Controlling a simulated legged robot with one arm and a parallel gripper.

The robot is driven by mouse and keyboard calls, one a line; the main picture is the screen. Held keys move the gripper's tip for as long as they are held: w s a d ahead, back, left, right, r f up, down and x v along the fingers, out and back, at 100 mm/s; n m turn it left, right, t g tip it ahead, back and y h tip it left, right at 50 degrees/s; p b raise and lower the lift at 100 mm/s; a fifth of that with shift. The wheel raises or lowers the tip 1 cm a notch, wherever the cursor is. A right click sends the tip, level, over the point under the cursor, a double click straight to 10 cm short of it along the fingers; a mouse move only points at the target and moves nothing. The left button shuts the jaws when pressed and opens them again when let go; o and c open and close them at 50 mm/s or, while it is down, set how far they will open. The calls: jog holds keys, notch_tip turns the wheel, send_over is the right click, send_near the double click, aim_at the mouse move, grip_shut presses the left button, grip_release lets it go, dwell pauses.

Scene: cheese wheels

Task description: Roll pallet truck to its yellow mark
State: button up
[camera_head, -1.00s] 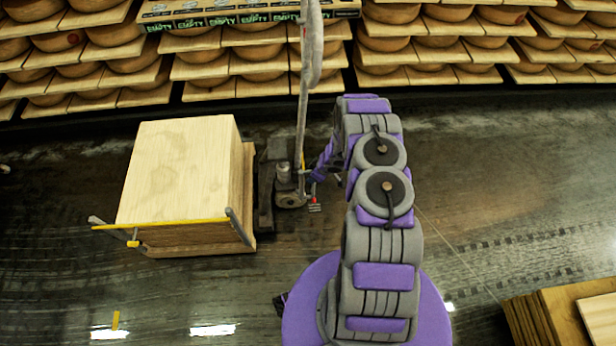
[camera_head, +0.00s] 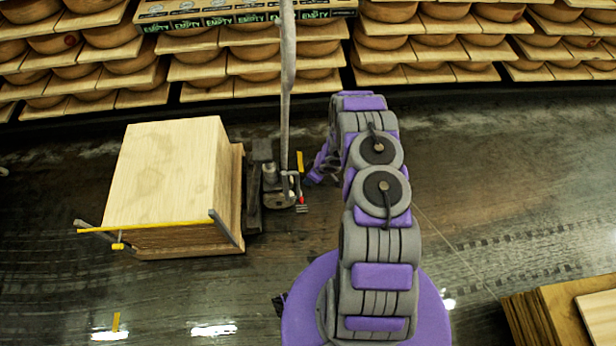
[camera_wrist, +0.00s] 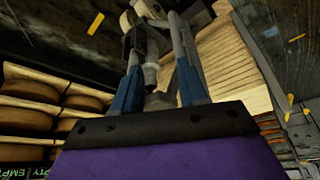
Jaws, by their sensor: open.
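The pallet truck (camera_head: 270,178) stands left of my arm, with a tall grey handle (camera_head: 288,90) rising from it. It carries a stack of pale wooden boards (camera_head: 165,170). A yellow mark (camera_head: 300,161) lies on the floor just right of the handle; a second yellow mark (camera_head: 116,321) lies at the lower left. The wrist view shows a yellow mark (camera_wrist: 95,23) at the upper left. My gripper (camera_wrist: 158,62) is open, its fingers pointing at the truck's grey mechanism. In the head view it is mostly hidden by my arm, and I cannot tell whether it touches the truck.
Shelves of cheese wheels (camera_head: 254,67) line the back wall. A yellow bar (camera_head: 150,227) crosses the load's front edge, with grey posts at its ends. Wooden boards (camera_head: 560,320) are stacked at the lower right. The dark, shiny floor left of the truck is open.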

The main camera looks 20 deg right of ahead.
jog(key=a+p+v, duration=0.1)
jog(key=p+v, duration=0.2)
jog(key=v, duration=1.3)
jog(key=shift+a+r+p, duration=0.25)
jog(key=shift+p, duration=0.1)
jog(key=shift+w, duration=0.15)
